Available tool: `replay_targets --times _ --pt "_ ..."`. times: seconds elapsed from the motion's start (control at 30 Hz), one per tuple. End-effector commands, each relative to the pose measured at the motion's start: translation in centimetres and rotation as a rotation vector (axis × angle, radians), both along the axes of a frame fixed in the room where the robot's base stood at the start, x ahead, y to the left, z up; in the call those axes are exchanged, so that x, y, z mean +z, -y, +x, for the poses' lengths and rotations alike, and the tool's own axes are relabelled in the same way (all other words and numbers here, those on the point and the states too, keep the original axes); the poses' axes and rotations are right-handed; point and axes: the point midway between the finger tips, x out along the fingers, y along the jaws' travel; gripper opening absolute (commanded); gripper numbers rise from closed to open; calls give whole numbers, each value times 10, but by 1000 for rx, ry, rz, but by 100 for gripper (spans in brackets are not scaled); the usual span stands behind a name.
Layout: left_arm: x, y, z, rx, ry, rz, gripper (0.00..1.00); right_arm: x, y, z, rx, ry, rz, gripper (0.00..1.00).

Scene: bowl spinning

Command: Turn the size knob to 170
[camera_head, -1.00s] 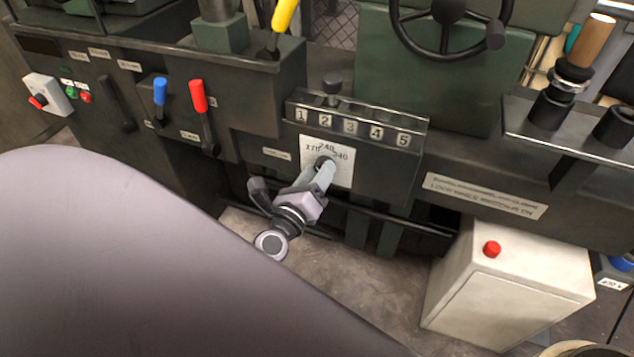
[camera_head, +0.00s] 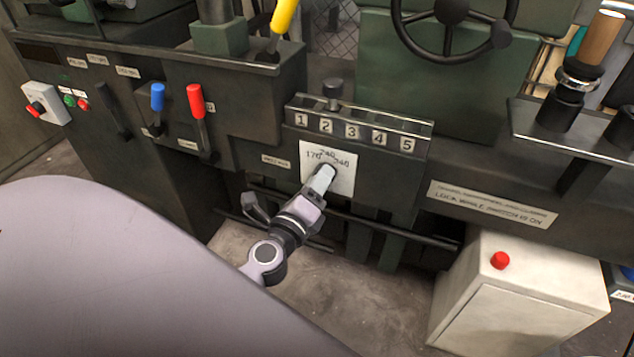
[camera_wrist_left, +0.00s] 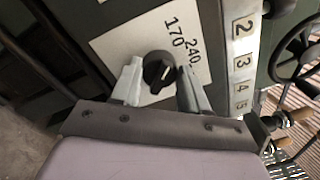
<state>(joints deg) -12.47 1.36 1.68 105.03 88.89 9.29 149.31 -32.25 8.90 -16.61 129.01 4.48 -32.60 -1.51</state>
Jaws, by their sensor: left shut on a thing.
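The size knob (camera_wrist_left: 158,72) is a small black round knob on a white square dial plate (camera_head: 343,176) printed 170, 240 and 340. In the left wrist view the 170 and 240 marks show beside the knob. My left gripper (camera_head: 322,176) is at the plate in the head view and mostly hides the knob there. In the left wrist view its two pale fingers (camera_wrist_left: 160,80) stand one on each side of the knob, shut on it. I cannot tell exactly which mark the knob points to. My right gripper is not in view.
Above the dial is a numbered row 1 to 5 (camera_head: 352,131) with a small black knob. Red (camera_head: 195,100) and blue (camera_head: 157,97) levers stand to the left. A black handwheel (camera_head: 450,12) is above. A white box with a red button (camera_head: 500,260) stands at lower right.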

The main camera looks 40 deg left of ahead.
Motion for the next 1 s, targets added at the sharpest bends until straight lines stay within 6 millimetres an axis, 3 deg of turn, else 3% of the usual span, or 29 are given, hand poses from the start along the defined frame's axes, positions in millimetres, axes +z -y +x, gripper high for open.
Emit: replay_targets --times 0.1,0.13,0.2,0.57,1.0 --pt "0 1 0 -3 1 -6 14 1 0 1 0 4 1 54" --pt "0 1 0 -3 1 -6 47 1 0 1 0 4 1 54" --pt "0 1 0 -2 1 -6 70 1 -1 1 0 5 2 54" --pt "-1 1 -3 0 0 -2 70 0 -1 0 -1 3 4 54" --pt "-6 11 -55 -2 -1 -3 70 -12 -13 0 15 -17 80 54"
